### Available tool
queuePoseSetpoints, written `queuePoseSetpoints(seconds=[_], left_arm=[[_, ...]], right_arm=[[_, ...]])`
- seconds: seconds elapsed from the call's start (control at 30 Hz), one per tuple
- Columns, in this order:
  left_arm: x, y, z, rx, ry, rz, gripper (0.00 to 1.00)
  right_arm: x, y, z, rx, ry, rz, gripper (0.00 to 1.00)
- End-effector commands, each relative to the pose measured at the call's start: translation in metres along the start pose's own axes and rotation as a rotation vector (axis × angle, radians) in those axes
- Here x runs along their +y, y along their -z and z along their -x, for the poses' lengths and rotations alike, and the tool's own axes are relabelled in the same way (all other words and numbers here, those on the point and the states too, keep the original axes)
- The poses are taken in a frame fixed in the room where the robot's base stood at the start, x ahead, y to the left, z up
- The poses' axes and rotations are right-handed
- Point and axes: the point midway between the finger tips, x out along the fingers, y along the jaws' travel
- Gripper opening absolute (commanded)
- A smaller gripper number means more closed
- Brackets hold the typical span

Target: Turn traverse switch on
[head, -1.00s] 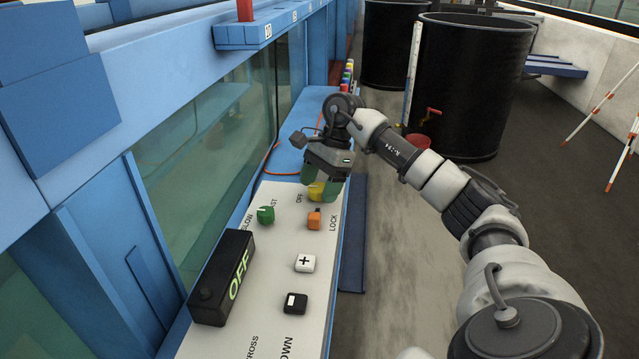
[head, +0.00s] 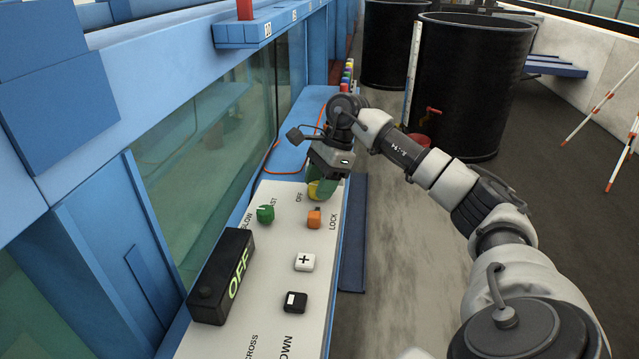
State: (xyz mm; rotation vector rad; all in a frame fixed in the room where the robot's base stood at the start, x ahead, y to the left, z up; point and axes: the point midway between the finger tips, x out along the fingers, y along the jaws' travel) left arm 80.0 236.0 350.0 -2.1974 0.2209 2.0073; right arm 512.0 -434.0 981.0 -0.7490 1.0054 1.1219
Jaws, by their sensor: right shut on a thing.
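The white control panel (head: 255,285) lies along the blue ledge beside the glass. A yellow knob (head: 315,191) is at its far end, near the printed word OFF. My right gripper (head: 322,186) is over this knob with its green fingers down around it, shut on it; the fingers partly hide it. I cannot read which way the knob points. A black display box (head: 222,277) on the panel reads OFF in lit green letters. My left gripper is not in view.
The glass wall (head: 200,160) stands left.

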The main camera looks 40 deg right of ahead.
Motion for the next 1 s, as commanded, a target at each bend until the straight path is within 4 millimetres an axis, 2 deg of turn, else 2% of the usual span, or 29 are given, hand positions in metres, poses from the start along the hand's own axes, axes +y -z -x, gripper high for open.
queuePoseSetpoints(seconds=[1.0], left_arm=[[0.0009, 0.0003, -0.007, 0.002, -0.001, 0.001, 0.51]], right_arm=[[0.0027, -0.0016, 0.0001, -0.001, 0.369, -0.879, 0.21]])
